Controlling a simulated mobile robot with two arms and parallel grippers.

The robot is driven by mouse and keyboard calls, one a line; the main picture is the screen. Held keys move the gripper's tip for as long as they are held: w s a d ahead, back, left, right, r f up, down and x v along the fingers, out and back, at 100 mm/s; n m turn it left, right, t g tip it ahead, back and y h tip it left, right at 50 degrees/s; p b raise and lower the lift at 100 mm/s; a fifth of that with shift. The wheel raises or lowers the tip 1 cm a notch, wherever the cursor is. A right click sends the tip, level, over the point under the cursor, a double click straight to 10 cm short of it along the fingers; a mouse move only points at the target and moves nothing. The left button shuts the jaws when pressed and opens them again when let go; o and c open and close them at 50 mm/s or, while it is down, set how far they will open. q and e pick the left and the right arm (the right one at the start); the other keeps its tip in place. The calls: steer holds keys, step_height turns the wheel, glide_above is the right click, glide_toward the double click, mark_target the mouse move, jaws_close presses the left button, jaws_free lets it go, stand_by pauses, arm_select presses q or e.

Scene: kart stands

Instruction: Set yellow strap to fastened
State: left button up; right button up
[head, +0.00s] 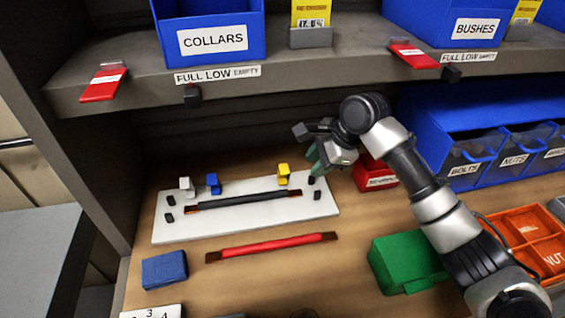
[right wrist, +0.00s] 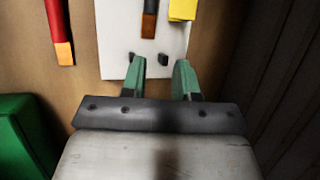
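The white board (head: 245,222) lies on the wooden worktop. It carries a small yellow piece (head: 283,175) near its right end, which also shows in the right wrist view (right wrist: 182,10); whether this is the yellow strap is not clear. A dark bar with brown ends (head: 245,200) lies along the board, with small black blocks near the board's ends. My right gripper (head: 315,158) is above the board's right end, beyond the yellow piece. Its green fingers (right wrist: 161,80) are apart with nothing between them. The left gripper is not in view.
White (head: 187,187) and blue (head: 213,184) pieces stand on the board's left part. A red bar (head: 270,246), a blue block (head: 164,270) and a green box (head: 408,262) lie in front. A red bin (head: 374,175) stands right of my gripper. A grey shelf (head: 330,65) overhangs.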

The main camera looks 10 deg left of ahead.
mark_target(284, 164)
steer(key=a+f, duration=0.1)
steer(key=a, duration=0.1)
steer(key=w+a+f, duration=0.1)
steer(key=a, duration=0.2)
steer(key=w+a+f, duration=0.1)
steer(key=a, duration=0.1)
steer(key=shift+a+f+p, duration=0.25)
steer(key=shift+p, duration=0.1)
steer(key=shift+w+a+f, duration=0.15)
steer(key=shift+a+f, duration=0.05)
steer(key=shift+f, duration=0.3)
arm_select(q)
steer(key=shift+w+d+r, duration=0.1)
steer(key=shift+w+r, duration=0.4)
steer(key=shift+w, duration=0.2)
arm_select(e)
steer(key=shift+a+f, duration=0.1)
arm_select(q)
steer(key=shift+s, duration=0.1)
arm_select(e)
jaws_close()
